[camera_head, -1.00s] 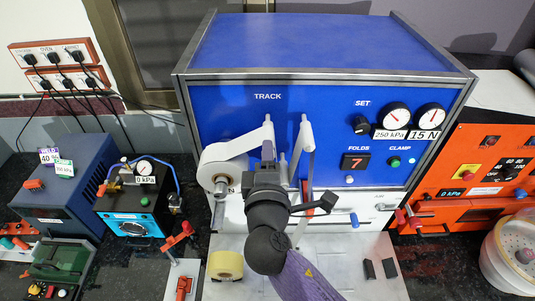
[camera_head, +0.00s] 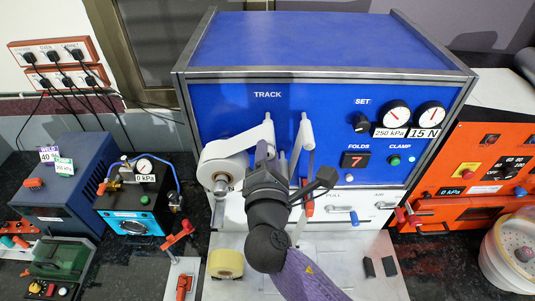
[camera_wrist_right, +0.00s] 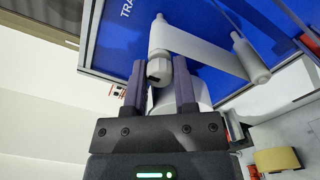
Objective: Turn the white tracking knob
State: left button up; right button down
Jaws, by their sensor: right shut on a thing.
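The white tracking knob (camera_wrist_right: 157,70) shows in the right wrist view, a pale cylinder with a dark mark on its end. It sits between the two purple fingers of my right gripper (camera_wrist_right: 161,64), which is shut on it. In the head view my right gripper (camera_head: 263,152) reaches up to the blue panel (camera_head: 225,115) below the TRACK label (camera_head: 267,95), and it hides the knob there. My left gripper is not in view.
A white roll (camera_head: 221,174) with a web strip stands just left of my gripper, and a white roller (camera_head: 304,140) just right. A yellow roll (camera_head: 226,264) lies on the metal plate (camera_head: 345,285) below. Dials and the FOLDS display (camera_head: 355,160) reading 7 are farther right.

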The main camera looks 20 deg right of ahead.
dwell(0.4)
jog(key=shift+c, duration=2)
grip_release()
jog(key=shift+w, duration=0.1)
